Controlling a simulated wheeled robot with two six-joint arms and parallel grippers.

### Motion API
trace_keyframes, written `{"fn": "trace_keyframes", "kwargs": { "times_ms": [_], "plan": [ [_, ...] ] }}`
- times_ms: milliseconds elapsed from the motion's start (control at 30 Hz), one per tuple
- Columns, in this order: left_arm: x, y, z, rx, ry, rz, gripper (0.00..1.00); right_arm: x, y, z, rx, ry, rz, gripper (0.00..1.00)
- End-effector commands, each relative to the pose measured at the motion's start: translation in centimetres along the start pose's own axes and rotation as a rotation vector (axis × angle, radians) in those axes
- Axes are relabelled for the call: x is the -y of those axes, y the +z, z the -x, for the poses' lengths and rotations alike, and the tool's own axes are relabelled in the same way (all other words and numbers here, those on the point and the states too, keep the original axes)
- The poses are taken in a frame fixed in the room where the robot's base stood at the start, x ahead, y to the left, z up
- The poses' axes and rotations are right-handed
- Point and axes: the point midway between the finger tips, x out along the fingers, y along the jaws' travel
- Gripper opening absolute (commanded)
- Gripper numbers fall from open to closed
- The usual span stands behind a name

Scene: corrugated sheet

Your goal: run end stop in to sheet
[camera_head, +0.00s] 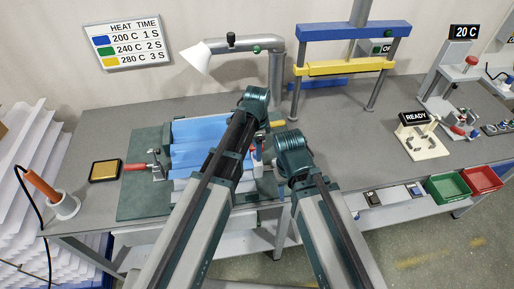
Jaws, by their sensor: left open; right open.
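The blue corrugated sheet (190,132) lies in a dark green fixture (137,203) on the left part of the bench, its ridges running left to right. My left arm crosses in front of its right side and hides part of it. I cannot make out the end stop for certain. A clamp with a red handle (135,167) stands at the fixture's left edge. Small red and blue parts show beside my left arm at the fixture's right side. Both arms reach up from the bottom, and I see no fingers of either gripper.
A blue and yellow press frame (345,68) stands behind and right. A READY stand (420,138) and green (447,188) and red (482,180) bins are right.

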Motion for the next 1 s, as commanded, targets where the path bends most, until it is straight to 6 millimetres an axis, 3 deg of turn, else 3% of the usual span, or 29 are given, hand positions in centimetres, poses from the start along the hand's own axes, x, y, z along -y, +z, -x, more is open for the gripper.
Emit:
{"fn": "trace_keyframes", "kwargs": {
  "times_ms": [33,700,1000],
  "plan": [
    [0.0,0.0,1.2,0.000,0.000,0.000,0.69,-0.1,0.1,1.1,0.000,0.000,0.000,0.50],
    [0.0,0.0,11.2,0.000,0.000,0.000,0.69,-1.1,0.7,11.1,0.000,-0.001,-0.001,0.50],
    [0.0,0.0,12.4,0.000,0.000,0.000,0.69,-1.2,0.7,12.3,0.000,-0.002,-0.006,0.50]
  ]
}}
